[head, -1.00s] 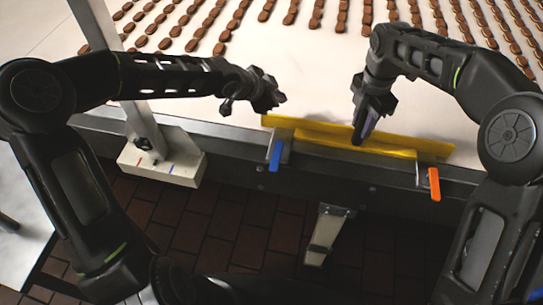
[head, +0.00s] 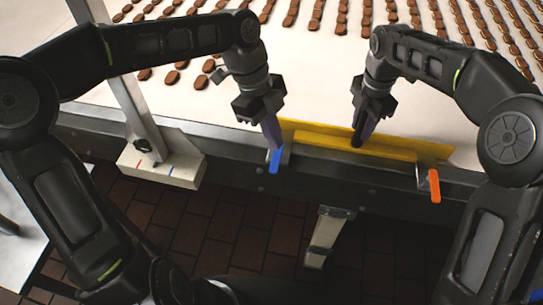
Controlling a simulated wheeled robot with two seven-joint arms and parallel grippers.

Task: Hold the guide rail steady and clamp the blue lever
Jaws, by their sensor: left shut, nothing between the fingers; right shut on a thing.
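The yellow guide rail (head: 395,149) lies along the near edge of the conveyor. My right gripper (head: 357,140) is shut on the rail near its middle, fingers pointing down. The blue lever (head: 274,160) hangs at the rail's left end, on the front of the conveyor frame. My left gripper (head: 272,143) is shut with nothing between its fingers. Its fingertips point down at the top of the blue lever and partly cover it; I cannot tell whether they touch.
An orange lever (head: 434,186) hangs at the rail's right end. Rows of brown sandwich biscuits (head: 330,15) lie on the pale belt (head: 318,85). A post with a light box (head: 160,167) stands left on the metal frame (head: 225,157). Brick floor lies below.

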